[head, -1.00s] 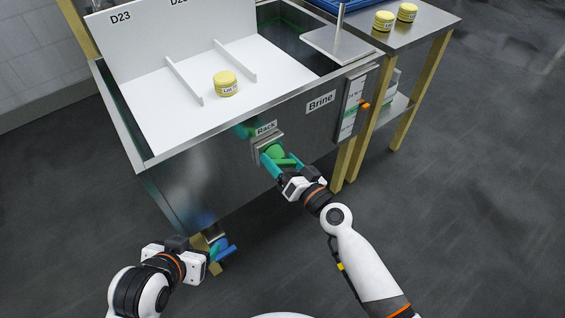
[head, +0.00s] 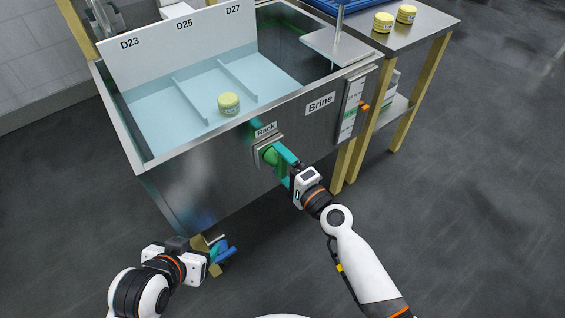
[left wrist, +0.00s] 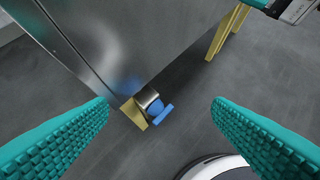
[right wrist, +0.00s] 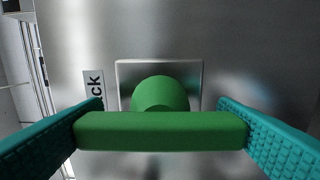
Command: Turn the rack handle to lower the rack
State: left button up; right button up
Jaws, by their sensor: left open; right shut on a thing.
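The green rack handle (head: 270,156) sits on a square metal plate under the "Rack" label on the tank front. My right gripper (head: 284,169) is shut on it; in the right wrist view the green bar (right wrist: 160,131) lies crosswise between both teal fingers. The white rack (head: 181,42), with "D23", "D25" and "D27" on its back panel, is inside the tank; its floor and dividers look pale blue under liquid. A yellow-lidded round tub (head: 229,103) stands on the rack. My left gripper (head: 216,250) is open and empty, low beside the tank's front left corner.
The metal brine tank (head: 205,185) has a "Brine" label at right. A side table (head: 425,25) at the back right holds two yellow tubs (head: 384,22). The floor at right is clear.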

jog(key=shift+m, duration=1)
jog(key=m, duration=0.2)
jog(key=shift+m+p, duration=0.3)
jog(key=m+p, duration=0.1)
jog(key=m, duration=0.3)
jog(key=shift+m, duration=0.3)
pick_arm(q)
jog(key=s+a+g+y+p, duration=0.1)
jog(key=s+a+g, duration=0.1)
jog(key=s+g, duration=0.2)
jog(key=shift+s+a+f+g+p, duration=0.25)
jog(key=shift+s+g+p, duration=0.1)
jog(key=shift+s, duration=1.35)
pick_arm(e)
jog(key=shift+f+m, duration=0.15)
jog(key=shift+m, duration=2.15)
jog(key=o, duration=0.9)
jog(key=shift+s, duration=0.1)
